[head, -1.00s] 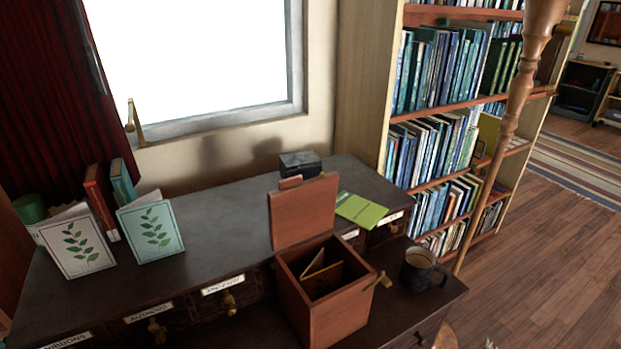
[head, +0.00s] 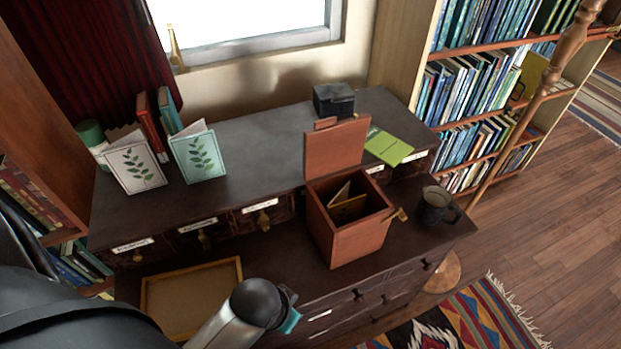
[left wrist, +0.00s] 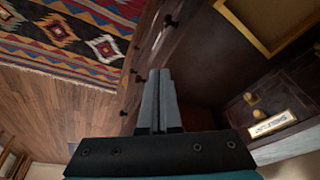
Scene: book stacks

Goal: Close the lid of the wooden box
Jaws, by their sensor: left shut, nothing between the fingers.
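The reddish-brown wooden box (head: 360,242) stands on the lower ledge of the dark desk in the head view. Its lid (head: 337,147) is open, standing roughly upright at the back of the box. A small folded card (head: 347,207) sits inside the box. My left arm comes in at the bottom left of the head view, with its wrist to the left of and in front of the box, apart from it. In the left wrist view my left gripper (left wrist: 158,75) is shut and empty, beside the desk's drawer fronts. My right gripper is not in view.
A dark mug (head: 436,207) stands right of the box. A green booklet (head: 388,147) and a black box (head: 334,99) lie behind it. Upright cards (head: 198,152) and books stand at the left. A framed tray (head: 192,300) lies on the ledge near my left arm.

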